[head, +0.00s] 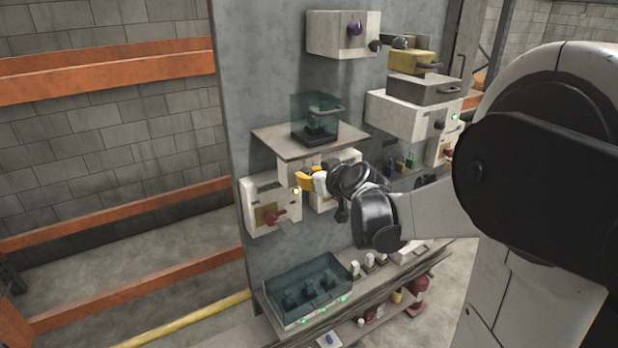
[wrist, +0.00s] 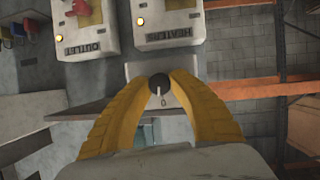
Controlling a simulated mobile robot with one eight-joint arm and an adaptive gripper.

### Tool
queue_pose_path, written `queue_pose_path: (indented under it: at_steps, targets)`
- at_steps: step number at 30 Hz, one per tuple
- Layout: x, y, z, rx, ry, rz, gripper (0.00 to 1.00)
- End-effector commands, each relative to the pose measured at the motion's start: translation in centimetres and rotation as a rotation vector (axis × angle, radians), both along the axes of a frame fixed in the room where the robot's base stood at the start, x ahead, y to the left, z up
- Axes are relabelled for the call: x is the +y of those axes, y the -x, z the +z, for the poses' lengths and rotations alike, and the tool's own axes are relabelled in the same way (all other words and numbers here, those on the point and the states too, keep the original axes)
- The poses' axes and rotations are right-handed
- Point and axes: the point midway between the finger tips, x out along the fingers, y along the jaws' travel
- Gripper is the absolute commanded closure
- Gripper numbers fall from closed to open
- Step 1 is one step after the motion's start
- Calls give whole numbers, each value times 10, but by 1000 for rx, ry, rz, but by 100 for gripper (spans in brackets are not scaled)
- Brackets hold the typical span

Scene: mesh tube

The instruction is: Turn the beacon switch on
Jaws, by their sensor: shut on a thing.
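My gripper (wrist: 161,82) is shut on a dark round knob (wrist: 158,80) in the wrist view, with a yellow finger on each side of it. The knob has a white pointer line and sits on a small pale plate (wrist: 134,70). A small mark like a 0 shows beside the pointer. No beacon label is readable, so I cannot tell by name that this is the beacon switch. In the head view my gripper (head: 306,178) is just below the small shelf, and its fingers and wrist hide the knob.
The HEATERS box (head: 268,206) with a red lever is just left of my gripper. The OUTLET box (wrist: 82,30) is beside it. A shelf (head: 290,141) bearing a clear-covered device (head: 315,112) is close above. A teal clear bin (head: 300,290) stands below.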

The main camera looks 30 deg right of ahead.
Motion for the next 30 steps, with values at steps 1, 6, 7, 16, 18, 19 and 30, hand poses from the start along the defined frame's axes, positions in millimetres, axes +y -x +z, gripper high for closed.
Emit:
queue_pose_path:
  at_steps: [1, 6, 7, 16, 18, 19, 30]
  targets:
    - [-1, 0, -2, 1, -34, -2, 100]
    - [-2, 0, -3, 6, -187, -1, 100]
    - [-2, 1, -3, 8, -214, -1, 100]
    - [-2, 0, -4, 17, -497, -1, 100]
    - [-2, 0, -4, 21, -558, 0, 100]
    - [-2, 0, -4, 21, -585, 0, 100]
    - [-2, 0, -3, 30, -824, 1, 100]
